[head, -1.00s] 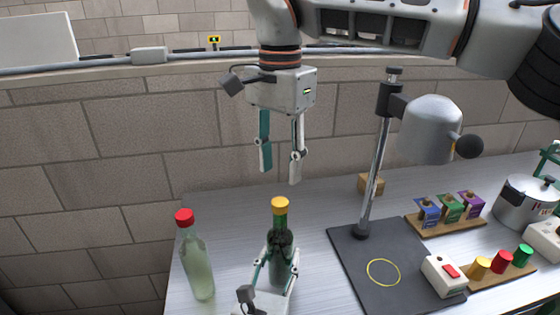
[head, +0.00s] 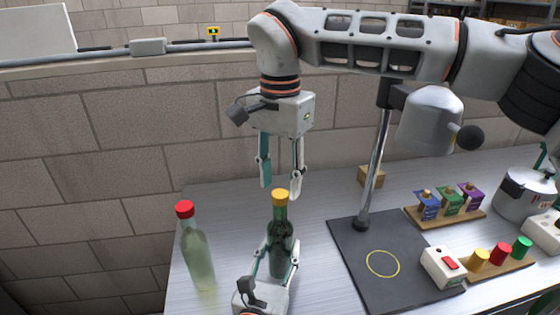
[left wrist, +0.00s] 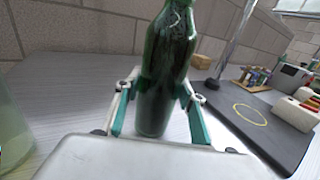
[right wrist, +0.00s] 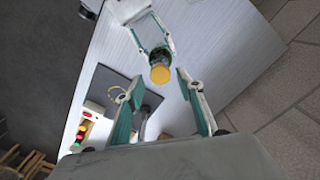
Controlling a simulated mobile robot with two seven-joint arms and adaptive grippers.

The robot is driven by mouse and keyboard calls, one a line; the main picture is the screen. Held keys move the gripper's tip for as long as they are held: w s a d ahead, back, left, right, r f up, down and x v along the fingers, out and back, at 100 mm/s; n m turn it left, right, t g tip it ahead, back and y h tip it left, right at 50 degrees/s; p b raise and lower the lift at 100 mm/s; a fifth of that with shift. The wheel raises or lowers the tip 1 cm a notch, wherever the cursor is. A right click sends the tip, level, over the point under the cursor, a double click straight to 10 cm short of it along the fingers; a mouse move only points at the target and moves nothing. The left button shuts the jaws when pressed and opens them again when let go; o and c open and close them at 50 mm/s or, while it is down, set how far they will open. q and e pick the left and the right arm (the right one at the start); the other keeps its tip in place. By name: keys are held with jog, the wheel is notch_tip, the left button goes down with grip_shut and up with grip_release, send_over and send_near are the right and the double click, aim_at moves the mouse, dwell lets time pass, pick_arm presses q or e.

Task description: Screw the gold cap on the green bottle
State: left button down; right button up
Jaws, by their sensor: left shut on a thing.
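The green bottle (head: 281,245) stands upright on the table, with the gold cap (head: 280,197) on top of its neck. My left gripper (head: 275,262) is shut around the bottle's body; the left wrist view shows its fingers on both sides of the glass (left wrist: 160,95). My right gripper (head: 281,192) points straight down above the bottle, its fingers apart and empty. In the right wrist view the gold cap (right wrist: 160,74) lies just beyond and between the open fingertips (right wrist: 154,77). I cannot tell how tightly the cap sits.
A clear bottle with a red cap (head: 195,250) stands to the left. On the right are a dark press stand (head: 345,262), a switch box (head: 443,267), a rack of coloured caps (head: 500,268) and small boxes (head: 449,203).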

jog(key=shift+f, duration=1.25)
jog(key=shift+c, duration=0.3)
